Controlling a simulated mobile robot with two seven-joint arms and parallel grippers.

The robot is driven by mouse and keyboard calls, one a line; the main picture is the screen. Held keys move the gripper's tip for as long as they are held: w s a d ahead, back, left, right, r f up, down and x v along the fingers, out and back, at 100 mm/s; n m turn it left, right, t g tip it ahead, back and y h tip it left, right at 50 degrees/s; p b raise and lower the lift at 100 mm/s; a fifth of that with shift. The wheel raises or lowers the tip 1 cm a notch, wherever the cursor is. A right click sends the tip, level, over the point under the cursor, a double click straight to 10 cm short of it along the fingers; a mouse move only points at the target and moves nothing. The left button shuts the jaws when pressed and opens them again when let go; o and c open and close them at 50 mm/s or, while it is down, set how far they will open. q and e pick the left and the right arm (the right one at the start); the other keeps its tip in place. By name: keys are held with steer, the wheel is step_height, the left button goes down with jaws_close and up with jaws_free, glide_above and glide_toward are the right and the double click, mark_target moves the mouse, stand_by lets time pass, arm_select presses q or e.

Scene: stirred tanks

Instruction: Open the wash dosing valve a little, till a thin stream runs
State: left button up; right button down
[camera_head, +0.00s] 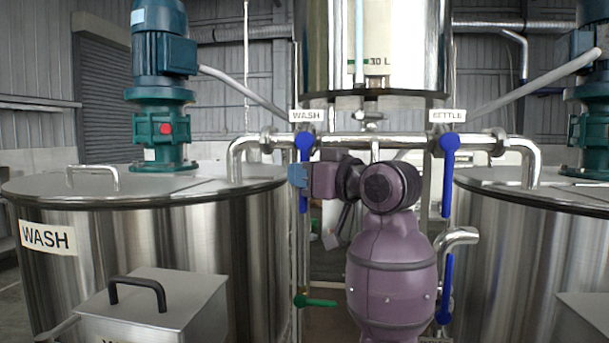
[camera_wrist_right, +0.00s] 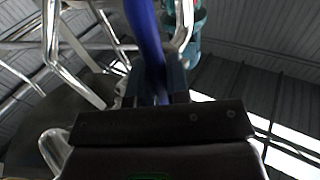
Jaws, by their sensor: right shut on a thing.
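The wash dosing valve has a blue lever (camera_head: 305,143) under a WASH label (camera_head: 307,115), on the pipe below the steel dosing vessel (camera_head: 410,45). The lever hangs about straight down. My right gripper (camera_head: 299,176) is shut on it partway down its length and covers part of it. In the right wrist view the blue lever (camera_wrist_right: 147,35) runs down between the fingers of the gripper (camera_wrist_right: 161,85). The wash tank (camera_head: 150,245) stands at the left, its lid closed. I see no stream; the pipe's inside is hidden. My left gripper is out of view.
A second blue lever (camera_head: 448,170) hangs under the KETTLE label (camera_head: 446,115). A lower blue lever (camera_head: 445,290) and a green lever (camera_head: 318,302) sit below. The kettle tank (camera_head: 530,260) stands right. A steel box (camera_head: 160,300) is at front left.

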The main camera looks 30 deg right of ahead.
steer(key=shift+w+a+f+m+t+b, duration=0.15)
steer(key=shift+w+a+m+t+b, duration=0.2)
steer(key=shift+t+b, duration=0.35)
arm_select(q)
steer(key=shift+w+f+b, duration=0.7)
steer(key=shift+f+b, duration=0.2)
steer(key=shift+b, duration=0.2)
arm_select(e)
steer(key=shift+w+a+r+m+t+h, duration=0.3)
steer(key=shift+a+m+t, duration=0.1)
steer(key=shift+m+t, duration=0.7)
steer(key=shift+w+a+r+m+t+h, duration=0.3)
steer(key=shift+a+m+t, duration=0.1)
steer(key=shift+m+t, duration=0.65)
steer(key=shift+w+a+r+m+t+h, duration=0.2)
steer(key=shift+a+r+m+t, duration=0.15)
steer(key=shift+m+t, duration=0.75)
steer(key=c, duration=1.1)
jaws_free()
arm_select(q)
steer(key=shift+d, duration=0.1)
arm_select(e)
steer(key=shift+f, duration=0.1)
